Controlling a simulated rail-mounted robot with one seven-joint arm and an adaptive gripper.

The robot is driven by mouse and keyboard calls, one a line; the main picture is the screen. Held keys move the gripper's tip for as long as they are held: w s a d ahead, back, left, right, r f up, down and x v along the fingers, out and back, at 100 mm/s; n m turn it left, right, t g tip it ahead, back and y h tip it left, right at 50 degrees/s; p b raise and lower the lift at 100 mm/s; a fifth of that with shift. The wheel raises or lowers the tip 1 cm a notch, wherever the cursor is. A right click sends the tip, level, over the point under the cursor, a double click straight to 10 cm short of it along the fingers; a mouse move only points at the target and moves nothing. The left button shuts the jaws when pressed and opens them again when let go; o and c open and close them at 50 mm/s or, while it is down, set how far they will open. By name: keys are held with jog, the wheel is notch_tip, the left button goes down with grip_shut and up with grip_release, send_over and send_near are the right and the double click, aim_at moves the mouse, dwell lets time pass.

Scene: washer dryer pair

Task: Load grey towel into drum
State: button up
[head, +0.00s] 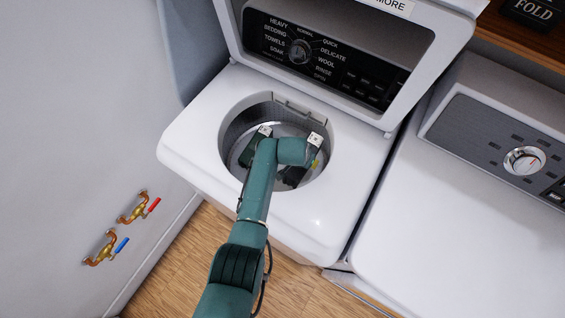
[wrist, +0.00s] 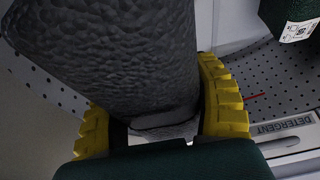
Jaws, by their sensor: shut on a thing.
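The dark grey, rough-textured towel (wrist: 120,55) fills the upper middle of the wrist view, between the yellow finger pads of my gripper (wrist: 162,112). My gripper is shut on it. The steel drum (head: 243,126) is inside the open top-loading washer in the head view. My arm reaches down into its round opening, and my gripper is mostly hidden there by the arm. The drum's perforated wall (wrist: 258,100) shows behind the towel in the wrist view.
The washer's lid (head: 432,75) stands raised at the back. A detergent label (wrist: 283,127) shows at the right of the wrist view. A white dryer (head: 450,230) stands to the right. Brass taps (head: 133,212) are on the left wall.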

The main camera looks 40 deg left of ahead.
notch_tip(320, 180, down, 9)
jog(key=b, duration=0.4)
jog(key=shift+f+b, duration=0.2)
jog(key=shift+b, duration=0.1)
jog(key=shift+r, duration=0.1)
jog(key=shift+f+b, duration=0.55)
jog(key=shift+f, duration=0.05)
jog(key=o, duration=1.3)
jog(key=shift+s+f, duration=0.1)
jog(key=shift+f, duration=0.05)
jog(key=shift+c, duration=0.2)
jog(key=p+v, duration=0.2)
jog(key=v, duration=0.1)
jog(key=p+v, duration=0.5)
jog(key=shift+r, duration=0.5)
